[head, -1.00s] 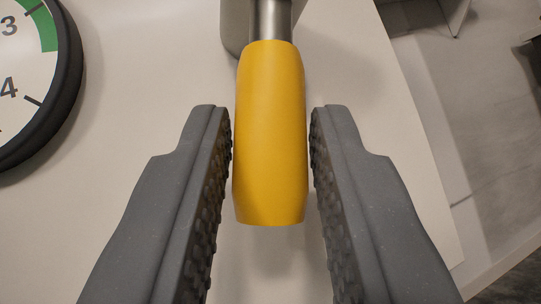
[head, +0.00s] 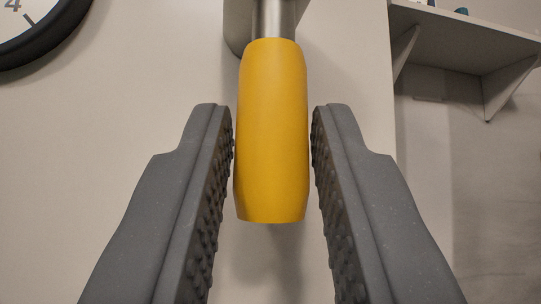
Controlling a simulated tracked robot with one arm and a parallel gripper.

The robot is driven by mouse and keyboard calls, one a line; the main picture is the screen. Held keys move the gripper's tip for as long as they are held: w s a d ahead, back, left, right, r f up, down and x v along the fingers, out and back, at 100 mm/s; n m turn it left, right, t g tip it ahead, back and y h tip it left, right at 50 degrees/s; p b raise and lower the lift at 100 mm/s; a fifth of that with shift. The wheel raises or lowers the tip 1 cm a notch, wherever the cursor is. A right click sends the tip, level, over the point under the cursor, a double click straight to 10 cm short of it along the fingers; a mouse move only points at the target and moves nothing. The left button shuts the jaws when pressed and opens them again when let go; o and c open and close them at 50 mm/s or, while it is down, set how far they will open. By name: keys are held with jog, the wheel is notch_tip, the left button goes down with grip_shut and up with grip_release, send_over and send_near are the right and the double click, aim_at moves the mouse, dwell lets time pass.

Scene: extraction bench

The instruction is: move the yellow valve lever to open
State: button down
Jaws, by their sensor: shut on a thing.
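The yellow valve lever (head: 272,130) is a thick yellow grip on a metal shaft (head: 273,18) in the upper middle of the head view. It points straight down in the picture. My gripper (head: 272,112) is shut on the yellow grip, with one dark grey ridged finger on each side of it. The lower end of the grip shows between the fingers. The valve body behind the shaft is mostly cut off by the top edge.
A pale panel (head: 150,110) lies behind the lever. A round dial gauge with a black rim (head: 45,50) is at the upper left, partly out of view. A shelf on brackets (head: 465,38) is at the upper right, beyond the panel's edge.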

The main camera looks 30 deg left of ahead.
jog(key=shift+f, duration=0.15)
jog(key=c, duration=1.2)
grip_release()
jog(key=b+v, duration=0.1)
jog(key=v, duration=0.4)
jog(key=shift+d+f, duration=0.2)
jog(key=shift+d, duration=0.05)
jog(key=s+d+p, duration=0.2)
jog(key=s+d, duration=0.4)
jog(key=s, duration=0.3)
jog(key=shift+s+d+r, duration=0.15)
jog(key=shift+s+d, duration=0.1)
jog(key=shift+s, duration=0.1)
